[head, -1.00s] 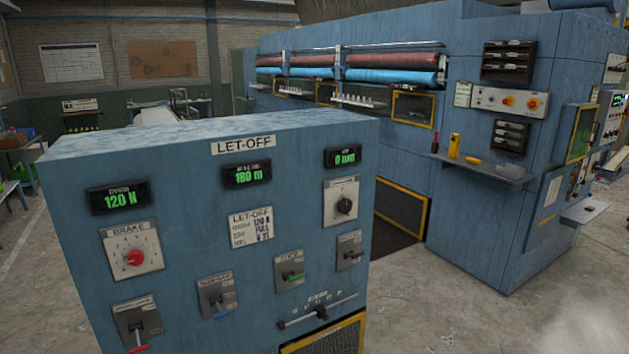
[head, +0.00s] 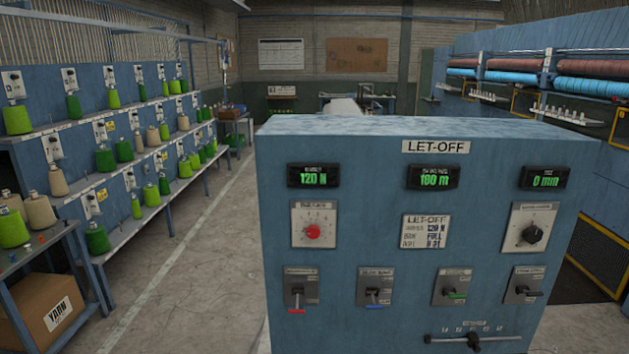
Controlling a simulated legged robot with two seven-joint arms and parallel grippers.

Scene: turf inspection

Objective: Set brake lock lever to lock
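The blue LET-OFF cabinet (head: 330,136) stands in front of me in the head view, to the right of centre. A row of levers on grey plates runs across its lower face: one with a red tip (head: 296,310), one with a blue tip (head: 374,305), one with a green tip (head: 458,295) and a dark one (head: 529,292). The labels above them are too small to read surely, so I cannot tell which is the brake lock lever. The red and blue tipped handles point down; the green and dark ones point sideways. Neither gripper is in view.
A red knob (head: 313,232), a black rotary knob (head: 532,234) and a horizontal slider (head: 474,340) are also on the cabinet. Yarn shelves (head: 111,174) and a cardboard box (head: 50,308) stand at left. Open floor (head: 200,260) lies between shelves and cabinet.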

